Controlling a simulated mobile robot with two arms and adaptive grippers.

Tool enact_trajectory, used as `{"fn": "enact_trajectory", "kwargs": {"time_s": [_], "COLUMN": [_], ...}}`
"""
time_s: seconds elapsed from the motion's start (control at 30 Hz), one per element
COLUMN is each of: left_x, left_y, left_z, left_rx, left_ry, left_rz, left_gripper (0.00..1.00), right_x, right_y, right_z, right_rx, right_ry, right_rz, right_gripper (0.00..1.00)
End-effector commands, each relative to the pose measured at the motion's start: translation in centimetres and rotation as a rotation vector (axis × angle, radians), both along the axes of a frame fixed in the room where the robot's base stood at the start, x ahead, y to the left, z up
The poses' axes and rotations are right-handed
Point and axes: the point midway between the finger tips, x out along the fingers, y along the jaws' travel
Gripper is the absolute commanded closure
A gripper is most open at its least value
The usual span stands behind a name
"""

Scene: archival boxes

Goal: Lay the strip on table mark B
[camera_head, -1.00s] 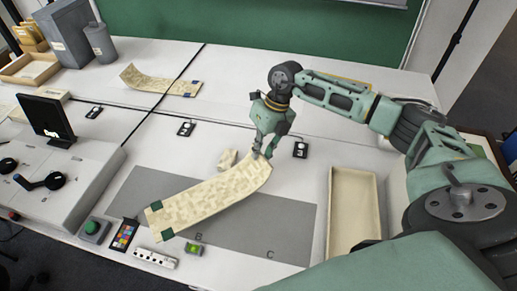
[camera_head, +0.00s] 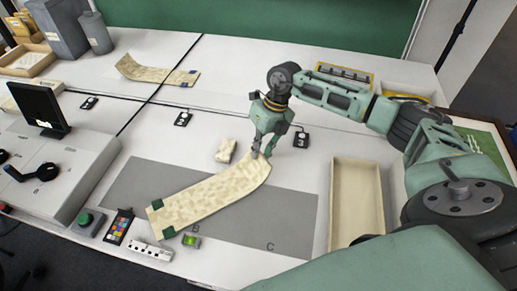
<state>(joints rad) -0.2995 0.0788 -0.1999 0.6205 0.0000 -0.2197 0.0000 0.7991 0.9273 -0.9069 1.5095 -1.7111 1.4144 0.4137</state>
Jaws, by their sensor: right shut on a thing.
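A long cream strip with a mottled pattern (camera_head: 212,197) slants over the grey mat in the head view. Its near left end has two dark green corners. My right gripper (camera_head: 262,155) is shut on its far right end, which curves upward. Whether the near end touches the mat cannot be told. The mark B (camera_head: 196,229) is a letter at the mat's front edge, just right of the strip's near end. The mark C (camera_head: 270,246) is further right. My left gripper is not in view.
The grey mat (camera_head: 290,215) is bare to the right. A small cream block (camera_head: 226,150) sits behind the strip. An open cream tray (camera_head: 357,195) stands right of the mat. A green level (camera_head: 191,241), scale bar (camera_head: 152,250) and colour card (camera_head: 119,227) lie in front. Another strip (camera_head: 150,70) lies behind.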

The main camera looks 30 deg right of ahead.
Motion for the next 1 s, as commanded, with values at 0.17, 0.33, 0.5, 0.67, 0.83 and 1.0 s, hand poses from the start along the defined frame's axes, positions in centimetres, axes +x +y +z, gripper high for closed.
{"fn": "enact_trajectory", "kwargs": {"time_s": [0.17, 0.33, 0.5, 0.67, 0.83, 1.0], "left_x": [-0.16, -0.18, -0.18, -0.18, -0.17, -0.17], "left_y": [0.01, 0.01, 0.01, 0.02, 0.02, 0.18], "left_z": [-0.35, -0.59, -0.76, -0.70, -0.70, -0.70], "left_rx": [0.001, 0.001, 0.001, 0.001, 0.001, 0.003], "left_ry": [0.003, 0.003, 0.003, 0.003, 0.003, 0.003], "left_rz": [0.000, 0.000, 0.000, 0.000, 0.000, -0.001], "left_gripper": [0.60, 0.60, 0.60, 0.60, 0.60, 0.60], "right_x": [0.01, 0.02, 0.02, 0.01, 0.00, -0.02], "right_y": [0.02, 0.03, 0.03, 0.03, 0.01, -0.02], "right_z": [-0.42, -0.77, -1.03, -0.97, -0.99, -1.02], "right_rx": [0.001, 0.001, 0.001, 0.001, 0.000, -0.001], "right_ry": [0.000, 0.000, -0.001, 0.000, 0.000, 0.001], "right_rz": [0.000, 0.000, 0.000, 0.000, 0.000, 0.000], "right_gripper": [1.00, 1.00, 0.93, 0.79, 0.72, 0.72]}}
